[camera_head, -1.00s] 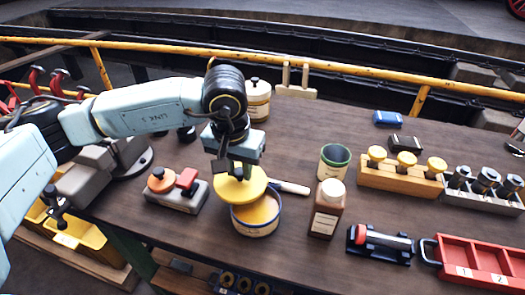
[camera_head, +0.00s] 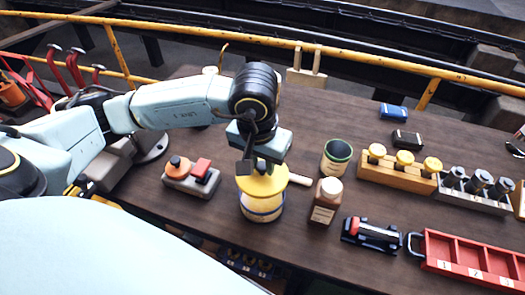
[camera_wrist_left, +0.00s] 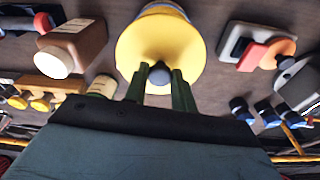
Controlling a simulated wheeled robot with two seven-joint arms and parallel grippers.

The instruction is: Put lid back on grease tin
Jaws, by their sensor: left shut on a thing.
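The grease tin (camera_head: 262,211) is a cream tin with a dark blue band, standing on the brown bench. Its round yellow lid (camera_head: 247,186) is level over the tin's mouth and covers it. I cannot tell whether the lid is fully seated or just above the rim. My left gripper (camera_head: 259,167) is above the lid, shut on the lid's dark knob. In the left wrist view, the gripper's green fingers (camera_wrist_left: 159,88) pinch the knob (camera_wrist_left: 159,74) at the near side of the lid (camera_wrist_left: 150,35). My right gripper is not in view.
A brown bottle (camera_head: 325,203) and green pot (camera_head: 336,156) stand right of the tin. A grey block with orange and red knobs (camera_head: 191,180) is to its left. A pale handle (camera_head: 300,179) lies close behind. A red tray (camera_head: 465,258) is at the right.

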